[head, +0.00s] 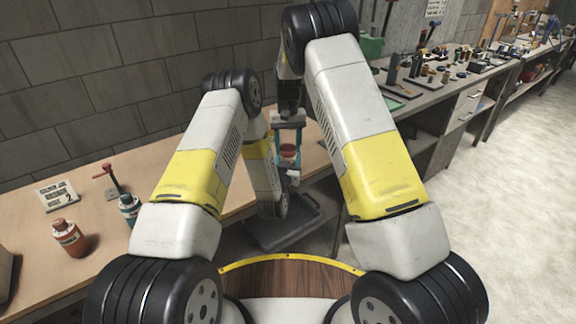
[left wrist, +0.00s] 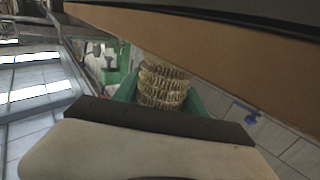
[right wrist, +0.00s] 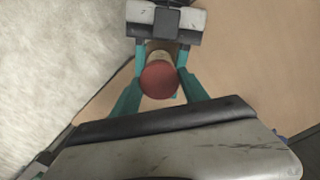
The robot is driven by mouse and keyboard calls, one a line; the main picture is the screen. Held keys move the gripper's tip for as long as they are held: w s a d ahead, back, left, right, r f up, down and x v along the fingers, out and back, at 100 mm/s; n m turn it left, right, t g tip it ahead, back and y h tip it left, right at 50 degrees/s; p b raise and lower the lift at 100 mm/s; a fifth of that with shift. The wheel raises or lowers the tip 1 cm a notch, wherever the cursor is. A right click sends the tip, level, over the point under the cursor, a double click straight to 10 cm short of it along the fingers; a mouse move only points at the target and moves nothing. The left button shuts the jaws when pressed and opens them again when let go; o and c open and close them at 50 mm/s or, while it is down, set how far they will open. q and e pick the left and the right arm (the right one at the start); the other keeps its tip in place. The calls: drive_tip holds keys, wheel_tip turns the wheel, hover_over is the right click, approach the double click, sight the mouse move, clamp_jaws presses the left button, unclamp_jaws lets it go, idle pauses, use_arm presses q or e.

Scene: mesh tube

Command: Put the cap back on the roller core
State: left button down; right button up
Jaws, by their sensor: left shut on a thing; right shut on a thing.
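My right gripper (head: 288,146) points down over the bench edge, shut on the red cap (head: 288,151). In the right wrist view the cap's round red end (right wrist: 159,80) faces the camera between the teal fingers (right wrist: 160,92). My left gripper (left wrist: 162,92) is shut on the roller core (left wrist: 163,84), a tan mesh tube between its teal fingers. The left gripper sits opposite and below the right one. The pale core (right wrist: 161,47) shows just behind the cap, roughly in line with it. The meeting of cap and core is hidden, so I cannot tell whether they touch.
A dark tray (head: 283,230) lies below the grippers. A cluttered second bench (head: 440,95) stands at the right; the floor there is clear.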

drive_tip(key=m, duration=0.4)
drive_tip(key=shift+w+m, duration=0.1)
drive_tip(key=shift+m, duration=0.3)
drive_tip(key=m, duration=0.4)
drive_tip(key=shift+m, duration=0.3)
drive_tip(key=o, duration=1.5)
drive_tip(key=shift+o, duration=0.2)
drive_tip(key=shift+r, duration=2.25)
drive_tip(key=shift+c, duration=0.3)
